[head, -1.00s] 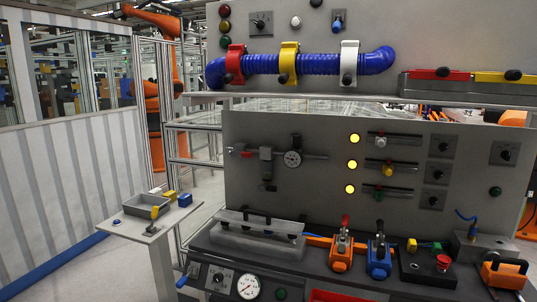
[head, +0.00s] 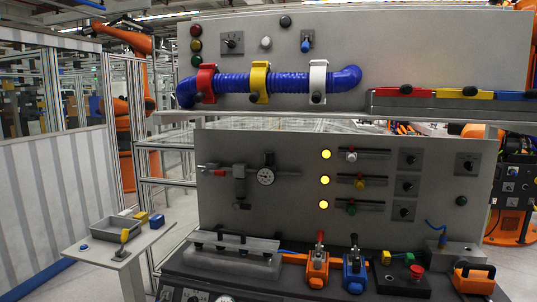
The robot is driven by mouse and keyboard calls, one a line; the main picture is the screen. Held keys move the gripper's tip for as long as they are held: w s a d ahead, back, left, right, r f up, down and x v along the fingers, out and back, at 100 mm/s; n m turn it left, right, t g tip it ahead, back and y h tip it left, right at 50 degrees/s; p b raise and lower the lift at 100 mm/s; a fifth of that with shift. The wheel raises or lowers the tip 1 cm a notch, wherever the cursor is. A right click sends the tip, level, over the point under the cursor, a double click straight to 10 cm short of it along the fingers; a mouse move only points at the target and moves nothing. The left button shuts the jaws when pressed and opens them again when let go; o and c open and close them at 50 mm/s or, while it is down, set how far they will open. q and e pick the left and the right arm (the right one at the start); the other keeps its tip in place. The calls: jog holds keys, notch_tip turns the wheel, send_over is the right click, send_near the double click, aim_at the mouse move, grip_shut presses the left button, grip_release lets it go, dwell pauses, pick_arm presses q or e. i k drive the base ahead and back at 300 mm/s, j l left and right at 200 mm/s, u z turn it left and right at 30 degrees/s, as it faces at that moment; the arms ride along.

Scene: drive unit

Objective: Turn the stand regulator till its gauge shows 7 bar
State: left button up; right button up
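A grey air unit (head: 239,186) with a pipe is mounted on the left of the upright grey panel. The gauge's needle and numbers are too small to read. A red handle (head: 212,173) is on the pipe's left end. A second gauge (head: 225,299) is almost wholly cut off at the bottom edge. I cannot tell from the picture which of these parts is the stand regulator. Neither of my grippers is in view.
A bench in front of the panel carries a grey cover with black handles (head: 232,255), a red-levered orange clamp (head: 317,268) and a blue one (head: 355,272). A side table (head: 119,258) with a grey tray stands at the left. A white fence (head: 45,210) is farther left.

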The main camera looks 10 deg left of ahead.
aim_at(267, 156)
jog(key=i+u, duration=0.2)
jog(key=i, duration=0.45)
jog(key=i+u, duration=0.2)
jog(key=i, duration=0.45)
jog(key=i+l+u, duration=0.2)
jog(key=i, duration=0.45)
jog(key=i+j, duration=0.05)
